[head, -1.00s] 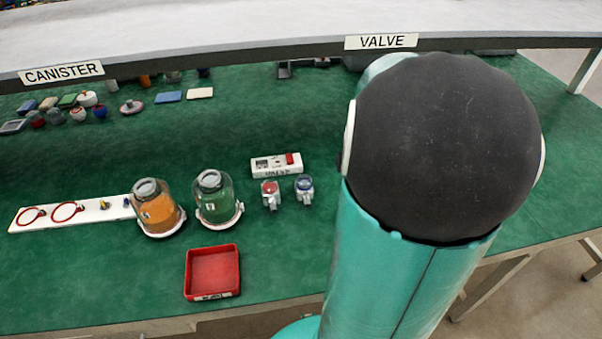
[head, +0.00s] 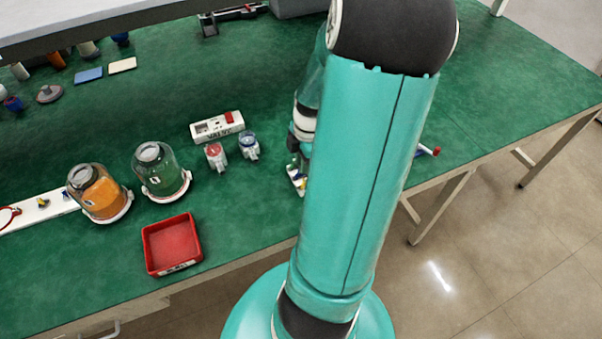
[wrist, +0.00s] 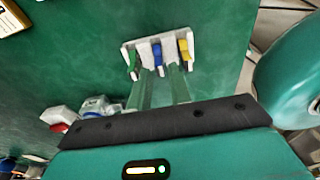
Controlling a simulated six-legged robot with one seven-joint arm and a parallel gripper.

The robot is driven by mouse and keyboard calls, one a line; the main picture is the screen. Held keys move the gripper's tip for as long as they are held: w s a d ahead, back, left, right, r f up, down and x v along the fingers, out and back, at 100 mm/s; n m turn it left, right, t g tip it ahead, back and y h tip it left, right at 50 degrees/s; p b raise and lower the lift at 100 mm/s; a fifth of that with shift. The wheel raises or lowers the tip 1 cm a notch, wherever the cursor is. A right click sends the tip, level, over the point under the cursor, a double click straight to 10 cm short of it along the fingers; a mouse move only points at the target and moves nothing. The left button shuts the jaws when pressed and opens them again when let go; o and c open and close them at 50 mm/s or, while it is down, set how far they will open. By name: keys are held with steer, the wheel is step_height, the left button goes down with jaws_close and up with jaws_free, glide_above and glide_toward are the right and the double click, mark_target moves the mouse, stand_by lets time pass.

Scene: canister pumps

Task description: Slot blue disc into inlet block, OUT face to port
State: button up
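The OUT marking is not readable. Two small clear-and-white blocks stand nearby, one with a red ring (head: 215,152) and one with a blue ring (head: 249,142); I cannot tell which is the inlet block. My arm hides most of the rack in the head view.
A white VALVE holder (head: 217,127) lies behind the blocks. Orange (head: 97,193) and green (head: 160,170) canisters and a red tray (head: 172,244) are to the left. A red-tipped item (head: 430,150) shows right of my arm. The green table is clear beyond it.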

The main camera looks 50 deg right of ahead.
step_height(320, 180, down, 4)
steer(key=shift+w+a+r, duration=0.15)
steer(key=shift+r, duration=0.1)
jaws_close()
steer(key=shift+r, duration=0.2)
